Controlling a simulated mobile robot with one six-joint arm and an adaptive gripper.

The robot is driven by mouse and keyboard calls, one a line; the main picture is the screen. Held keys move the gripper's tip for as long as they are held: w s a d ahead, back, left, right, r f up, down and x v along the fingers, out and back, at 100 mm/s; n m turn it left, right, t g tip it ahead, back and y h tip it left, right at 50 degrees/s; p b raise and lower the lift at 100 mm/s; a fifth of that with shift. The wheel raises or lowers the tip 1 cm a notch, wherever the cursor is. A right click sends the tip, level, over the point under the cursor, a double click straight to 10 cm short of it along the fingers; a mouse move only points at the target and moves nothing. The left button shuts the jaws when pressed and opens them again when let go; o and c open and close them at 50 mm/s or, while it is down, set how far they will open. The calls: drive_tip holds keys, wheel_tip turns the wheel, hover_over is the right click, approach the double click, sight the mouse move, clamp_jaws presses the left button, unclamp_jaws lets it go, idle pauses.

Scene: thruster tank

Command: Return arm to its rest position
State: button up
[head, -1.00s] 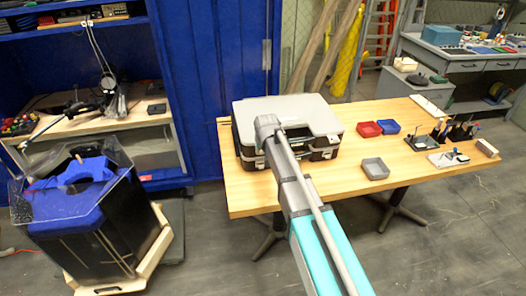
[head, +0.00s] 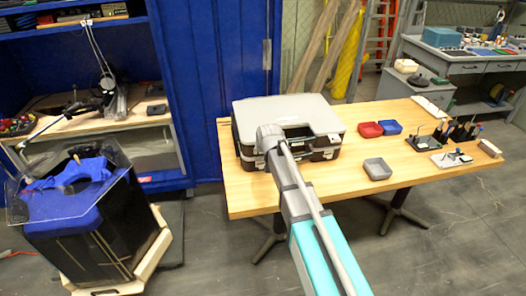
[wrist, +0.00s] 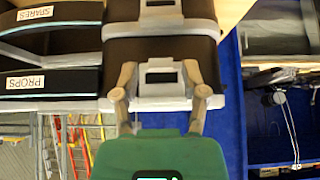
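My arm reaches from the bottom of the head view to the grey and black case (head: 288,108) on the wooden table. Its grey end joint overlaps the case's front edge, and my gripper is not clearly seen there. In the wrist view my gripper (wrist: 159,72) has its two tan fingers spread apart with nothing held between them. A grey latch or handle on the dark case (wrist: 215,65) shows behind and between the fingers. I cannot tell whether they touch it.
The table (head: 250,200) also bears a red bin (head: 370,130), a blue bin (head: 390,127), a grey bin (head: 377,169) and tool stands. A black and blue tank (head: 80,215) with a clear panel stands at left. Drawers labelled SPARES (wrist: 34,13) and PROPS (wrist: 25,82) show in the wrist view.

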drive_tip(key=shift+s, duration=0.15)
idle(0.3)
drive_tip(key=s+d+r+m+g+h+p, duration=0.1)
drive_tip(key=s+d+g, duration=0.6)
drive_tip(key=s+d, duration=1.6)
drive_tip(key=s+m+h+p, duration=0.1)
drive_tip(key=s+m+p, duration=0.1)
drive_tip(key=s+p, duration=0.1)
drive_tip(key=shift+s+d+r+p, duration=0.15)
drive_tip(key=shift+s+d+p, duration=0.05)
drive_tip(key=shift+s+p, duration=0.2)
idle(0.4)
